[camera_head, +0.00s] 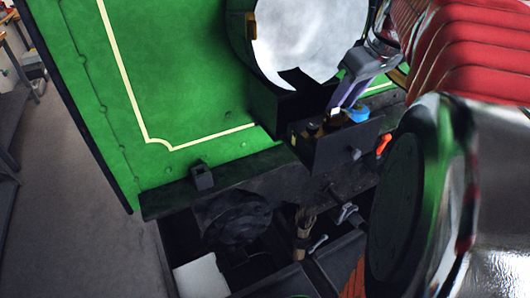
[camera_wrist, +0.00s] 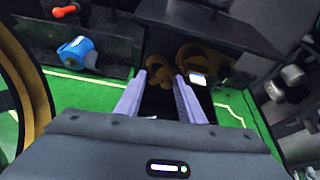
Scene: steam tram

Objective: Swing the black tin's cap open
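The black tin (camera_head: 335,152) is a dark box on the ledge of the green wall. Brass-coloured round pieces (camera_wrist: 200,60) show at its open top, behind its dark front panel (camera_wrist: 210,27). A dark flap (camera_head: 298,79) stands up behind it against the pale disc; I cannot tell for sure that it is the cap. My gripper (camera_head: 337,108) is above the tin, at its top. In the wrist view my gripper (camera_wrist: 160,76) has its two pale fingers apart, with a dark gap between them and nothing clearly held. Contact with the tin cannot be told.
A blue part (camera_head: 358,113) and an orange-red handle (camera_head: 384,144) are close on the tin's right. A large pale disc (camera_head: 310,38) is behind on the green wall (camera_head: 185,75). Dark machinery (camera_head: 235,215) lies below. Open floor (camera_head: 80,190) is at the left.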

